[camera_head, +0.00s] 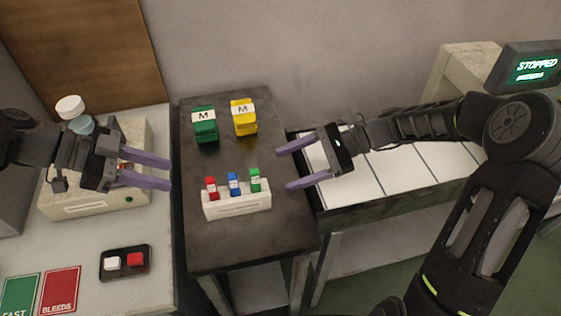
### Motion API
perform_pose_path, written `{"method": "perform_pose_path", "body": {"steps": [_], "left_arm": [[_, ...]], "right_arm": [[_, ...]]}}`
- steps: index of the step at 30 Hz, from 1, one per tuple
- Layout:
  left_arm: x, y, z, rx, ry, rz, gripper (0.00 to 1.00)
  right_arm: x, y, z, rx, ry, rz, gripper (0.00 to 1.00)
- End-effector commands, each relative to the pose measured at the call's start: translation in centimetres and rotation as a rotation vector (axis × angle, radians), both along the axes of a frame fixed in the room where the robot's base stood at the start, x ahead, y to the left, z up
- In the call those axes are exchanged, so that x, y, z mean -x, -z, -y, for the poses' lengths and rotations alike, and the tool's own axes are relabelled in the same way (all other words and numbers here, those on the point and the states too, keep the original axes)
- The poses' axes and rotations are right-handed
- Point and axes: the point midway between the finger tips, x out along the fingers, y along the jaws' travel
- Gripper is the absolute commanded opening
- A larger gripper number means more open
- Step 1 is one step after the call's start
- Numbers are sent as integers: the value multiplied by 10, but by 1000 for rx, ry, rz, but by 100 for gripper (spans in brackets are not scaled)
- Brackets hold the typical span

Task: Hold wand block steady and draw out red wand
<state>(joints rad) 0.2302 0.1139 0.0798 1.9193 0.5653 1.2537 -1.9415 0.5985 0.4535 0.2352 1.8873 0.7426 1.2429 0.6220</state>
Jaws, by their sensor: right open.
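A white wand block (237,204) stands on the dark table. The red wand (211,188) sits upright in its left slot, beside a blue wand (233,184) and a green wand (255,180). My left gripper (169,172) is open, with its purple fingers pointing right, to the left of the block and apart from it. My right gripper (284,168) is open and empty, with its fingers pointing left, just right of the green wand and apart from it. The lower parts of the wands are hidden inside the block.
A green box (205,124) and a yellow box (244,117), both marked M, stand behind the block. A tray with white and red buttons (125,262) and green and red cards lie on the left table. A conveyor (400,172) is at right. The dark table's front is clear.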

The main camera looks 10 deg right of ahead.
Motion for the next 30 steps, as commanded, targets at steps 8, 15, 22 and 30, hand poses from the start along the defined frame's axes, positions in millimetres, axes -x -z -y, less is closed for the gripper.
{"method": "perform_pose_path", "body": {"steps": [8, 15, 22, 30], "left_arm": [[0, 0, 0, 0, 0, 0, 36], [0, 0, 0, 0, 0, 0, 36], [0, 0, 0, 0, 0, 0, 36], [0, 0, 0, 0, 0, 0, 36]], "right_arm": [[26, -46, -35, -366, -3, -193, 71], [26, -48, -36, -376, -5, -196, 71], [26, -44, -36, -374, -4, -196, 71], [26, -14, -36, -375, -3, -197, 71]]}}
